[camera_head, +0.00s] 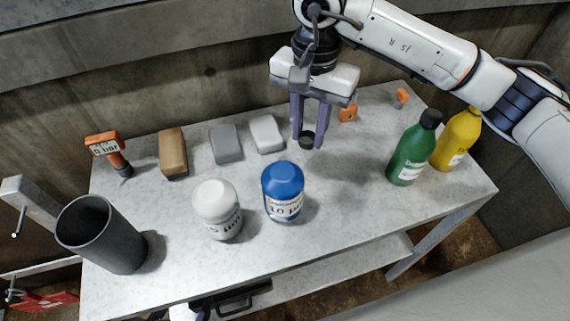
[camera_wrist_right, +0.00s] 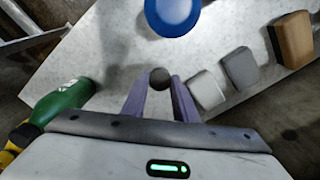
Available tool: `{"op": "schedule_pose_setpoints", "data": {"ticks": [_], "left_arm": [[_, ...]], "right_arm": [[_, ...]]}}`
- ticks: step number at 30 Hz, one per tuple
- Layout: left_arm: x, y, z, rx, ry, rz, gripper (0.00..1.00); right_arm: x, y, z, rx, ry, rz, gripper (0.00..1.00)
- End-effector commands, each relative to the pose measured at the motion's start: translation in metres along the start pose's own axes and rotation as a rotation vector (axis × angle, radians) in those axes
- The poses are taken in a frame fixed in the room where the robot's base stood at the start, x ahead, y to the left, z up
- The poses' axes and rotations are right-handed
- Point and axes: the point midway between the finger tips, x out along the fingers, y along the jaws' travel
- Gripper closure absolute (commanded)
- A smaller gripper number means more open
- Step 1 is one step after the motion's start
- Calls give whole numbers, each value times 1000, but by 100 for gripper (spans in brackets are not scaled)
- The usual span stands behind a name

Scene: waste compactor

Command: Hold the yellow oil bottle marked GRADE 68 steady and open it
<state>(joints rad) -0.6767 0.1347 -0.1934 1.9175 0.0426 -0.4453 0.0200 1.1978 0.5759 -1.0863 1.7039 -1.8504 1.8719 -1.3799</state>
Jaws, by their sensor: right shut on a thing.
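The yellow oil bottle (camera_head: 456,140) stands upright at the right end of the table, behind the green bottle. Its label is too small to read, and no cap shows on its top, which lies against the edge of my right arm. Part of it also shows in the right wrist view (camera_wrist_right: 22,136). My right gripper (camera_head: 308,138) points down over the back middle of the table, well left of the bottle. Its fingers are shut on a small dark round cap (camera_wrist_right: 159,77). I cannot tell whether the cap touches the table. My left gripper is not in view.
A green bottle (camera_head: 412,150) with a black cap stands beside the yellow one. Blue (camera_head: 283,190) and white (camera_head: 217,210) canisters stand in front of my right gripper. A dark cup (camera_head: 100,235) stands front left.

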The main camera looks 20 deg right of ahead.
Motion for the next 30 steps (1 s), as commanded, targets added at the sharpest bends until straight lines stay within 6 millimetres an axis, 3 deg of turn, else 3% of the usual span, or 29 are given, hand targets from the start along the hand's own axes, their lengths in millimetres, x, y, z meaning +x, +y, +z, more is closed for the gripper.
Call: {"op": "schedule_pose_setpoints", "data": {"ticks": [9, 22, 30], "left_arm": [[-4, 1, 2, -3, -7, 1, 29], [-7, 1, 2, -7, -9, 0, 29], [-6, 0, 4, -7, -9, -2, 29]], "right_arm": [[56, -1, 0, 51, 0, 2, 100], [102, -1, 0, 47, 0, 1, 100], [107, -2, -1, 46, 3, -1, 100]]}}
